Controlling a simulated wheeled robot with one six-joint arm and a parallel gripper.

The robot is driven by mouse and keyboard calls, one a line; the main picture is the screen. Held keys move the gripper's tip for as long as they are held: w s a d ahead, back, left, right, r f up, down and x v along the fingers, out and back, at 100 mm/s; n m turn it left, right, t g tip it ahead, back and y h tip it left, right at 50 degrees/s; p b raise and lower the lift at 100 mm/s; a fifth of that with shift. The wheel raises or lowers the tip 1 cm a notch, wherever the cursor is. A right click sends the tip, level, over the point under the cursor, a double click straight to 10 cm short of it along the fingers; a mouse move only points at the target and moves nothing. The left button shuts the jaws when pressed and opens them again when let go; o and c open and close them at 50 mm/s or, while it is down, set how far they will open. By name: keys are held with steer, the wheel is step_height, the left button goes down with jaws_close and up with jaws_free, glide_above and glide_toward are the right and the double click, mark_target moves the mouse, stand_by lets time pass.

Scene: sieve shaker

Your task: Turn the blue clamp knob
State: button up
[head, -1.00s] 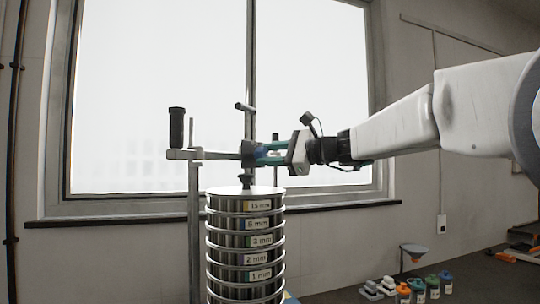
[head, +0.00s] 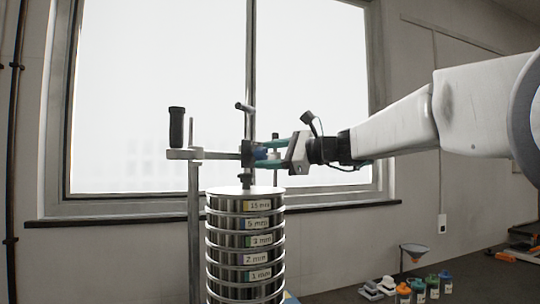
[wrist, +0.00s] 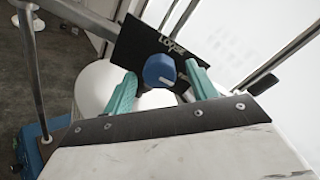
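The blue clamp knob (head: 260,154) sits on the right side of the clamp block on the frame's crossbar. In the wrist view the knob (wrist: 159,70) stands in front of a dark plate (wrist: 165,48) marked "LOOSE"; a second word is partly hidden. My gripper (head: 263,151) reaches in from the right at knob height. Its teal fingers lie either side of the knob, with a narrow gap on each side in the wrist view (wrist: 162,82). The gripper is open.
A stack of labelled sieves (head: 245,225) stands below the clamp. A black handle (head: 176,127) stands on the crossbar's left end, above an upright post (head: 194,230). A funnel (head: 414,251) and several small bottles (head: 432,284) are at lower right. A window is behind.

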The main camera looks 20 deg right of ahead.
steer(key=v, duration=0.7)
steer(key=shift+s+d, duration=0.3)
steer(key=s+a+f+n+g+h, duration=0.25)
steer(key=s+f+n+g, duration=0.2)
steer(key=f, duration=0.55)
steer(key=s+a+f+n+g+h, duration=0.1)
steer(key=s+f+n+g+h, duration=0.25)
steer(key=s+f, duration=0.45)
steer(key=s+f+n+g+h, duration=0.3)
steer(key=s+f+n+h, duration=0.3)
steer(key=s+f, duration=1.1)
steer(key=s+n, duration=0.2)
steer(key=n, duration=0.2)
steer(key=shift+s+d, duration=0.3)
steer(key=shift+s, duration=0.1)
